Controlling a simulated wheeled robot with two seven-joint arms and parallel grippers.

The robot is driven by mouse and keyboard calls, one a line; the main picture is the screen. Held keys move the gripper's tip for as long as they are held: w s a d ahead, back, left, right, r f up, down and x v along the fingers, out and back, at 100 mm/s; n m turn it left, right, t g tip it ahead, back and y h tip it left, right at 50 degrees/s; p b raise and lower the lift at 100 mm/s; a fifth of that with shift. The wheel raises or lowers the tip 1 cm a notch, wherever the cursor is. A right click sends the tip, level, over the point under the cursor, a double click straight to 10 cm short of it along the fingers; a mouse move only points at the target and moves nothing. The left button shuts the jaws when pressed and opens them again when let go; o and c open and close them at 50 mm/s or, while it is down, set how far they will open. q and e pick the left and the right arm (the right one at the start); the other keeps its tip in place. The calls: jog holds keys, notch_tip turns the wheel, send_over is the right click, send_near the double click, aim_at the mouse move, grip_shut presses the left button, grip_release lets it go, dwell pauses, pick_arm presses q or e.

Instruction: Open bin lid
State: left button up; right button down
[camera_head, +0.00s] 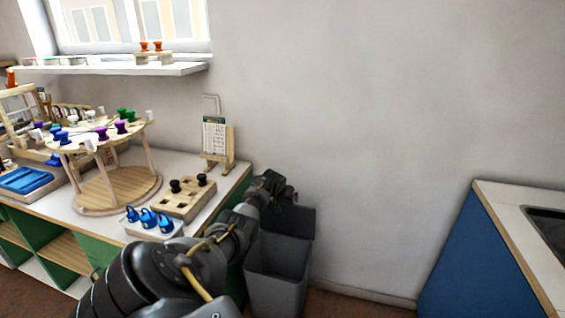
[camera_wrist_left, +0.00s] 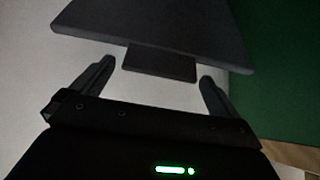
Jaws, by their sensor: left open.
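The grey bin (camera_head: 277,290) stands on the floor against the wall, at the right end of the green-sided counter. Its dark lid (camera_head: 298,222) is tilted up at the back, and the bin's mouth shows below it. My left gripper (camera_head: 278,190) is at the lid's upper edge, partly hiding it. In the left wrist view the lid (camera_wrist_left: 160,25) fills the top, with a dark tab (camera_wrist_left: 160,64) on its edge. My left gripper (camera_wrist_left: 157,72) is open there, its fingers on either side of the tab with gaps. My right gripper is not in view.
The counter (camera_head: 235,183) on the left holds a round bead stand (camera_head: 118,188), a wooden peg board (camera_head: 185,200), blue pieces and a card on a stand (camera_head: 215,140). A blue cabinet (camera_head: 480,265) stands at the right. The floor between bin and cabinet looks clear.

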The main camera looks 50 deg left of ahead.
pick_arm(q)
jog(key=p+v, duration=0.4)
jog(key=v, duration=0.7)
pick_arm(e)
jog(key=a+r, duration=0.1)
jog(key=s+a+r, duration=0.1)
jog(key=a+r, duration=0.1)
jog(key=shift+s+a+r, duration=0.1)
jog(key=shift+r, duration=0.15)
pick_arm(q)
jog(key=shift+w, duration=0.15)
